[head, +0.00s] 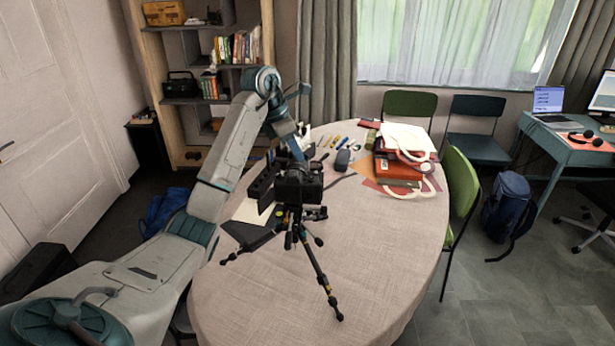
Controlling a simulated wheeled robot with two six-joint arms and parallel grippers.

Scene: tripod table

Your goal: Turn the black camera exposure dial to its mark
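A black camera (298,184) sits on a small tripod (309,256) with spread legs, standing on the oval table (370,270). The exposure dial is too small to make out from here. My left arm comes in from the left and bends down over the camera. My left gripper (298,152) is at the top of the camera, pointing down. Its fingertips are small and partly hidden by the camera, so I cannot tell if they touch it or are open. My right gripper is not in view.
A black case (263,187) lies left of the camera. A red box (398,168) with a white bag (406,138) stands at the table's back right, among papers and pens. Green chairs (460,185) stand at the right. The table's front right is clear.

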